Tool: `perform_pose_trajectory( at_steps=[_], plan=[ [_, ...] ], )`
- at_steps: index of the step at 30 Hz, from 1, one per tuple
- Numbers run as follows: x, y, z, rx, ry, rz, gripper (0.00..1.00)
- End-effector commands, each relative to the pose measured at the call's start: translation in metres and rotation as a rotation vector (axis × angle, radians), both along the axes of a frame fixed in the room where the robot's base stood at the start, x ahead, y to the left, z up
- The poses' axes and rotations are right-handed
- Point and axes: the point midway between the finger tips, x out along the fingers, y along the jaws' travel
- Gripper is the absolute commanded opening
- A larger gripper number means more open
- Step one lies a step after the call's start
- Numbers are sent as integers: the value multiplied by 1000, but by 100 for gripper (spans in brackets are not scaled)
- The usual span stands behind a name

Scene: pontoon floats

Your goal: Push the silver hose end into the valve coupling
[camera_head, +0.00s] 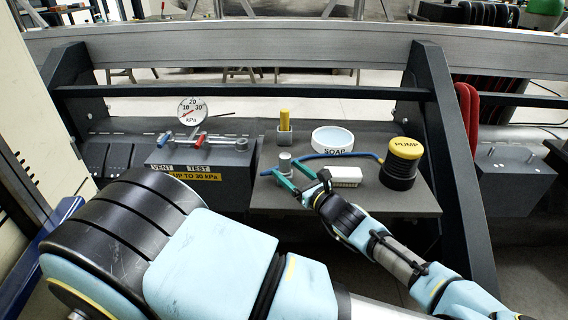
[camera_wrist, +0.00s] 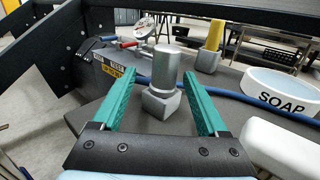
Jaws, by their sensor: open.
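The silver hose end (camera_head: 285,159) stands upright in a small grey block on the shelf. In the wrist view the silver hose end (camera_wrist: 166,68) rises between my teal fingers. My gripper (camera_head: 286,168) is open, with one finger on each side of it. In the wrist view my gripper (camera_wrist: 160,76) shows gaps on both sides of the silver part. The blue hose (camera_head: 330,153) runs from beside the hose end to the pump (camera_head: 404,160). The valve block (camera_head: 205,158) stands to the left, with a silver coupling (camera_head: 241,144) at its right end.
A yellow-topped piece (camera_head: 285,121) in a grey holder and a white soap bowl (camera_head: 333,139) stand behind the hose end. A white block (camera_head: 345,176) lies close to the right of my gripper. The gauge (camera_head: 192,111), blue and red levers top the valve block. Dark frame legs flank the shelf.

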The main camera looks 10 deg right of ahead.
Motion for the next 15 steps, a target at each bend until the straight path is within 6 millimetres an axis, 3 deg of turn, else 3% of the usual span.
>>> perform_pose_trajectory(
  at_steps=[5, 15],
  plan=[
    [11, 5, 2, -1, 0, 0, 76],
    [52, 21, 7, 0, 0, 2, 76]
  ],
)
